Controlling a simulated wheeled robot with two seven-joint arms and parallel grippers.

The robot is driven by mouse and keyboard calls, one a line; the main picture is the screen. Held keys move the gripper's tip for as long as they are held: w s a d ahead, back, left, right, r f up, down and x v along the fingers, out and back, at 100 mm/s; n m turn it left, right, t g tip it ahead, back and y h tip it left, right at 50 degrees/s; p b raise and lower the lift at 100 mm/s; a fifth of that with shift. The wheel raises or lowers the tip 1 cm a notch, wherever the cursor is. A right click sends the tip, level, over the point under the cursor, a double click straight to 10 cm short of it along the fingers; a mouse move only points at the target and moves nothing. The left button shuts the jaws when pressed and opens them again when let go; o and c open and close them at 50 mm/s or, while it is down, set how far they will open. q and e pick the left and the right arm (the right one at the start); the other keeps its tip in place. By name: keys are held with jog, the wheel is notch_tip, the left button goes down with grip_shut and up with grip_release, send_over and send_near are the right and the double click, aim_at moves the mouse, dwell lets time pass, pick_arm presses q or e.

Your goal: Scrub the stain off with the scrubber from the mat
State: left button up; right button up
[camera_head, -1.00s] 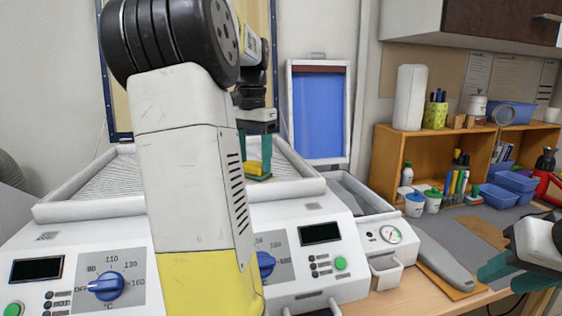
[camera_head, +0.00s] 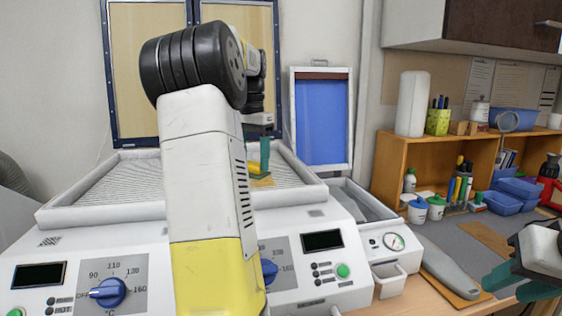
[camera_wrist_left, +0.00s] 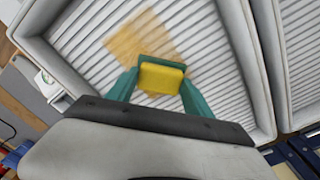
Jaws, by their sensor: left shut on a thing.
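My left gripper (camera_head: 263,155) is shut on the yellow scrubber (camera_wrist_left: 162,78), whose sides sit between the teal fingers in the left wrist view. The scrubber (camera_head: 253,167) is partly hidden behind the arm and gripper in the head view. An orange-brown stain (camera_wrist_left: 133,38) lies on the white ridged mat (camera_wrist_left: 85,25), just beyond the scrubber. The stain (camera_head: 262,182) also shows in the head view. The scrubber overlaps the stain's near edge in the wrist view; I cannot tell whether it touches the mat. My right gripper (camera_head: 518,285) is open and empty at the right edge.
The mat lies inside a raised white frame (camera_head: 310,180) on a machine with dials. A second ridged bed (camera_head: 110,178) lies to its left. A grey tool (camera_head: 447,268) lies on the bench at right. A wooden shelf (camera_head: 400,150) with bottles and blue bins stands behind.

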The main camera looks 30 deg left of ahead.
pick_arm(q)
jog(key=shift+w+a, duration=1.25)
jog(key=shift+w, duration=0.2)
jog(key=shift+w+d+f, duration=0.1)
jog(key=shift+w+d, duration=0.35)
jog(key=shift+d, duration=0.1)
jog(key=shift+s+d, duration=1.2)
jog(key=shift+s, duration=0.15)
jog(key=shift+s+d, duration=1.15)
jog(key=shift+s, duration=0.2)
jog(key=shift+s+d, duration=0.9)
jog(key=shift+s, duration=0.2)
jog(key=shift+s+d, duration=1.05)
jog(key=shift+s, duration=0.15)
notch_tip(320, 180, up, 6)
